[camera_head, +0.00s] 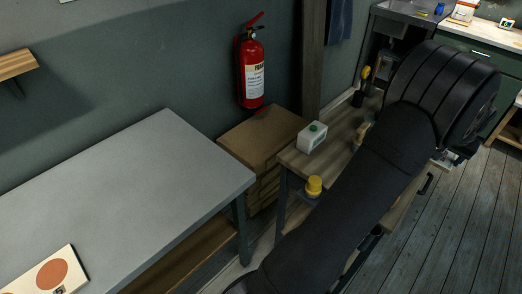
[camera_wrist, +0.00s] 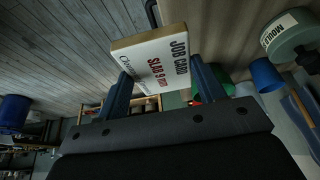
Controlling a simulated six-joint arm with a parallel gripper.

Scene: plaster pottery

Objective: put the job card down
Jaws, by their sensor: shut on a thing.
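The job card (camera_wrist: 152,58) is a white slab with a tan edge, printed "JOB CARD" and "SLAB 9 mm". In the wrist view it sits between the two blue fingers of my gripper (camera_wrist: 160,78), which is shut on it. The card is tilted in the picture and is held clear of any surface that I can see. In the head view my dark arm covers the right side, and my gripper and the card are hidden behind it.
A grey-topped table (camera_head: 130,190) at left is mostly bare, with an orange-dotted card (camera_head: 50,274) at its near edge. A wooden bench (camera_head: 335,158) bears a white-green box (camera_head: 312,137).

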